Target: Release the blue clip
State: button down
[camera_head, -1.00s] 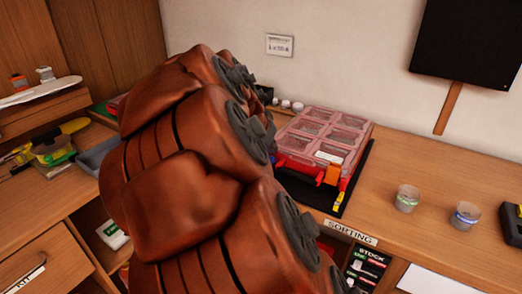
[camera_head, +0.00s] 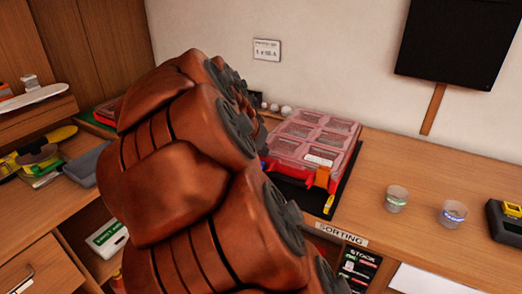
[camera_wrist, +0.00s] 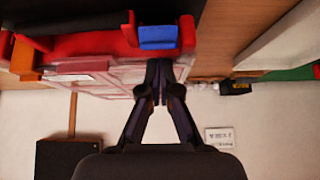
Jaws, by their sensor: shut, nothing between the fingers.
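A red organizer case (camera_head: 312,138) with a clear, pinkish compartment lid sits on a dark mat on the desk. In the wrist view, which looks upside down, the blue clip (camera_wrist: 158,37) lies against the red front edge of the case. I cannot tell whether it is latched. An orange clip (camera_head: 322,178) is at the case's other front corner; it also shows in the wrist view (camera_wrist: 25,58). My gripper (camera_wrist: 158,82) is shut and empty, its tips over the lid close to the blue clip. Contact is unclear.
Two clear cups (camera_head: 396,198) (camera_head: 452,213) stand right of the case. A black device with a yellow part (camera_head: 507,222) is at the far right. Small white jars (camera_head: 275,107) stand behind the case. A dark screen (camera_head: 458,45) hangs on the wall.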

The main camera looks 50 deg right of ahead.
jog(key=r, duration=0.1)
jog(key=d+r+p, duration=0.2)
jog(key=shift+w+d+r, duration=0.1)
jog(key=shift+w+r, duration=0.2)
jog(key=b+v, duration=0.1)
jog(key=v, duration=0.8)
jog(key=shift+s+a+b, duration=0.15)
jog(key=shift+a+b, duration=0.2)
jog(key=shift+a, duration=0.2)
jog(key=shift+f, duration=0.15)
